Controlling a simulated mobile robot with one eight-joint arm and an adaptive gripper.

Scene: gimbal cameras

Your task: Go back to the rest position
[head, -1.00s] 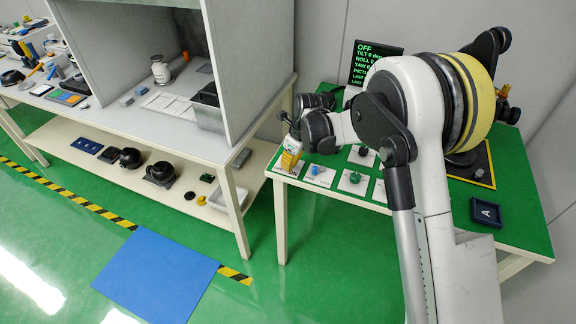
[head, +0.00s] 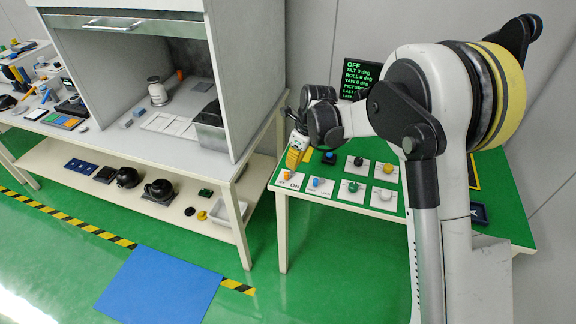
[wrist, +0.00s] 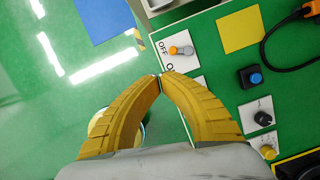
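My gripper (head: 293,158) is above the front left corner of the green table (head: 405,224) in the head view. In the wrist view its two yellow fingers (wrist: 159,76) curve inward and their tips meet, with nothing seen between them. An on-off switch panel with an orange knob (wrist: 181,50) lies just past the fingertips; it also shows below my gripper in the head view (head: 288,176). My gripper looks apart from the panel in the head view. My arm reaches over the table from the right, bent.
Several knob panels, among them a green knob (head: 352,187), stand on the table. A dark screen (head: 362,78) with green text reading OFF is behind my arm. A workbench (head: 172,133) with a hood stands at left. A blue mat (head: 160,285) lies on the open green floor.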

